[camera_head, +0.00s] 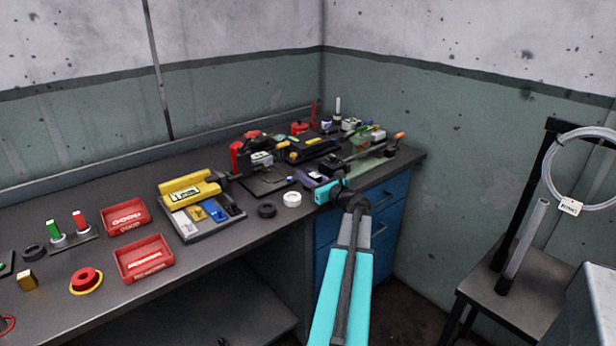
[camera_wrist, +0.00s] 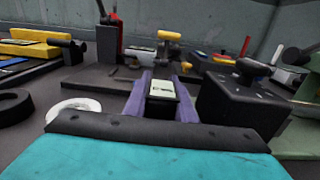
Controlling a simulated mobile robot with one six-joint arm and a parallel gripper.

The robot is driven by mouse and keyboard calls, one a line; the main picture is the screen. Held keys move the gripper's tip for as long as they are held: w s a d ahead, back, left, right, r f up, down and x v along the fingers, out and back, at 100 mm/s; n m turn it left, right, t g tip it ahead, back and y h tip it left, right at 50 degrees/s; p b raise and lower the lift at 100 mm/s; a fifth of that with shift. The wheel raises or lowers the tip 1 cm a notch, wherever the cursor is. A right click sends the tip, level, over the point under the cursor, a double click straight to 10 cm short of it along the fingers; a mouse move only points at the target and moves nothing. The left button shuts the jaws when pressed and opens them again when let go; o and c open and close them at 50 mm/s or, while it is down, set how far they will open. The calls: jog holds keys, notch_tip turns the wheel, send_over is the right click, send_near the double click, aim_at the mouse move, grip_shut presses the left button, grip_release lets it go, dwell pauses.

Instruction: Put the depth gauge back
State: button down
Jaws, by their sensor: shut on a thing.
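My gripper (camera_wrist: 163,95) shows in the wrist view with two purple fingers. It is shut on a small dark device with a pale label, which looks like the depth gauge (camera_wrist: 162,87). In the head view my gripper (camera_head: 314,181) is over the bench near its front right edge, and the held gauge is too small there to make out. A dark flat plate (camera_wrist: 90,78) lies behind and to the left of the fingers. A black block with a knob (camera_wrist: 240,102) stands close to the right. Whether the gauge touches the bench is hidden.
A white ring (camera_head: 292,199) and a black ring (camera_head: 267,210) lie left of my gripper. A yellow tool (camera_head: 188,188) sits on a grey tray. Red bins (camera_head: 145,257) stand farther left. Several tools crowd the back right; the front left bench has some free room.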

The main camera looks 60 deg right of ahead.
aim_at(319, 182)
jog(key=c, duration=1.5)
grip_release()
jog(key=shift+s, duration=0.15)
jog(key=b+v, duration=0.1)
jog(key=v, duration=1)
jog(key=shift+s+a+r, duration=0.1)
jog(key=shift+s+a, duration=0.1)
jog(key=shift+s, duration=0.15)
